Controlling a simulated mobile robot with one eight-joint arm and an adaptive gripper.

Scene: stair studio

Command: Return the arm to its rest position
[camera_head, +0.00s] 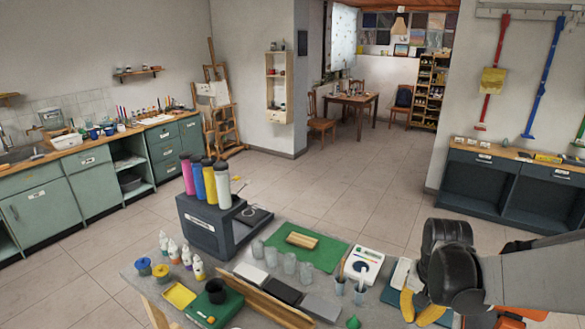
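My arm reaches in from the right edge as a grey link. It ends in a bulky black part, where my gripper (447,262) is, above the right end of the near worktable (232,262). The fingers cannot be made out clearly, and I see nothing held. Yellow-orange curved pieces (408,304) show just below and left of the black part; I cannot tell whether they touch it.
The worktable holds a dark box (208,228) with several coloured bottles, a green mat (305,246), clear cups (289,263) and a white device (363,263). A dark shelf unit (505,190) stands behind my arm. The tiled floor (340,190) beyond the table is clear.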

